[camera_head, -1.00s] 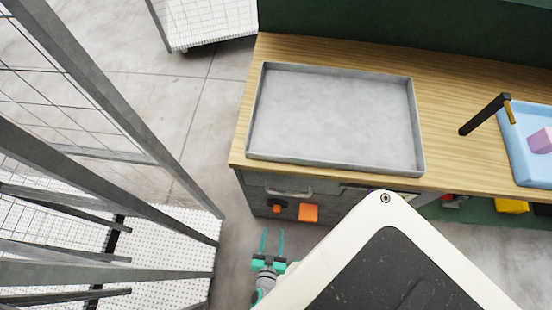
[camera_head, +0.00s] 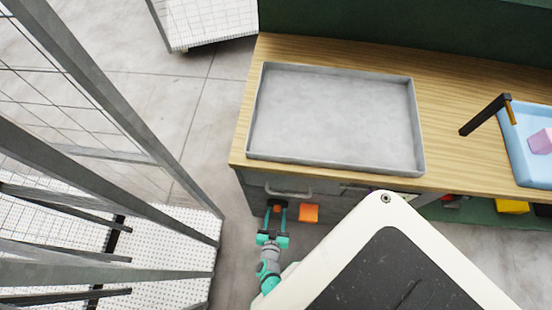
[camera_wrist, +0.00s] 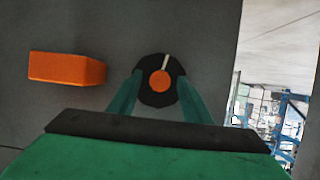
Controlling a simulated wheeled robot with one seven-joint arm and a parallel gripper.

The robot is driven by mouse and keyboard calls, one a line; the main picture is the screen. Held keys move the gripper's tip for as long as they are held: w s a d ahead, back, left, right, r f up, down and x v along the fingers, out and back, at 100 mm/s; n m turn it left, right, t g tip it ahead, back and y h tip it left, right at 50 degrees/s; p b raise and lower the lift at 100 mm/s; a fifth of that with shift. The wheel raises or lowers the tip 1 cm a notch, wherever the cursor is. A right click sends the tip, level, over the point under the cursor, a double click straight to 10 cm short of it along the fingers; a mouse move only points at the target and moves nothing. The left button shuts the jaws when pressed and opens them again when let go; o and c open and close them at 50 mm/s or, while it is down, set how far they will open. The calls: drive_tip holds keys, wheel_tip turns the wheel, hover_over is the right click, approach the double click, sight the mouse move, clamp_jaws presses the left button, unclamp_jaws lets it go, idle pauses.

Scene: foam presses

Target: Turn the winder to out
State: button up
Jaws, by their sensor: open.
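The winder is a round black dial with an orange centre and a pale pointer line. In the wrist view the winder (camera_wrist: 160,80) sits on a dark grey panel, its pale line pointing up and slightly right. My gripper (camera_wrist: 158,92) is open, with one teal finger on each side of the dial's lower part. I cannot tell whether the fingers touch it. In the head view my gripper (camera_head: 276,206) is at the grey cabinet front, with the orange of the winder (camera_head: 277,208) showing between the fingers.
An orange block (camera_wrist: 66,69) sticks out of the panel left of the winder; it also shows in the head view (camera_head: 308,213). A handle (camera_head: 288,190) is above. A metal tray (camera_head: 335,165) lies on the wooden bench. A wire rack (camera_head: 180,240) stands at left.

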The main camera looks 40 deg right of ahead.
drive_tip(key=c, duration=1.1)
drive_tip(key=shift+o, duration=0.2)
drive_tip(key=shift+s+d+f+m+t+y, duration=0.1)
drive_tip(key=shift+m+t+y, duration=0.35)
drive_tip(key=shift+m+t, duration=1)
drive_tip(key=shift+s+f+m+t+y, duration=0.15)
drive_tip(key=shift+m+t+y, duration=0.4)
drive_tip(key=shift+m, duration=1.75)
drive_tip(key=shift+d+f+m+t+y, duration=0.1)
drive_tip(key=shift+m+t+y, duration=0.2)
drive_tip(key=shift+m+t, duration=1.25)
drive_tip(key=shift+m+g, duration=0.25)
drive_tip(key=shift+m, duration=0.25)
drive_tip(key=o, duration=1.1)
drive_tip(key=shift+c, duration=0.2)
